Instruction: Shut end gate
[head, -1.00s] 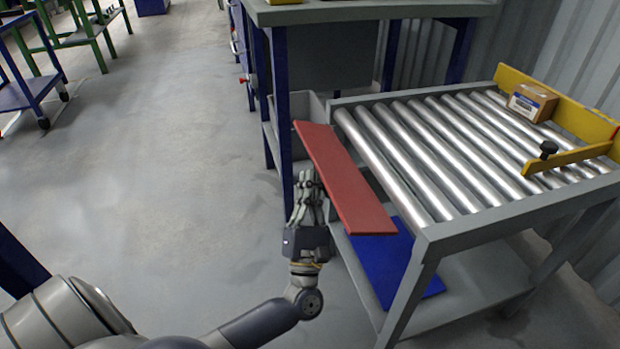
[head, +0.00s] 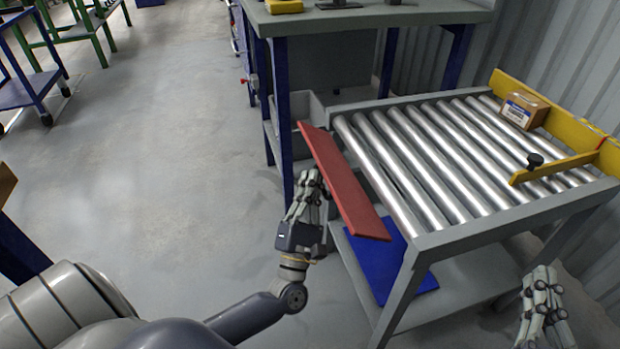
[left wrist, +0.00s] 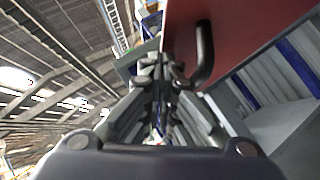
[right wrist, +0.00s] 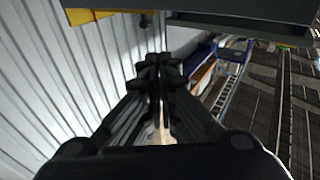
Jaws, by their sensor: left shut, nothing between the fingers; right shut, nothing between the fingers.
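The end gate is a long red panel (head: 345,185) along the left end of the roller table (head: 480,228). It stands out from the frame, tilted, with a gap to the first roller. In the left wrist view the red panel (left wrist: 245,35) carries a black bar handle (left wrist: 205,55). My left gripper (head: 313,180) is shut and empty at the panel's outer side; its fingertips (left wrist: 160,68) are close beside the handle, and contact is unclear. My right gripper (head: 541,280) is shut and empty in front of the table's right part, also seen in the right wrist view (right wrist: 160,65).
A small cardboard box (head: 524,110) sits on the rollers by the yellow side guide (head: 570,125). A yellow stop bar with a black knob (head: 534,160) crosses the rollers. A workbench (head: 400,14) stands behind.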

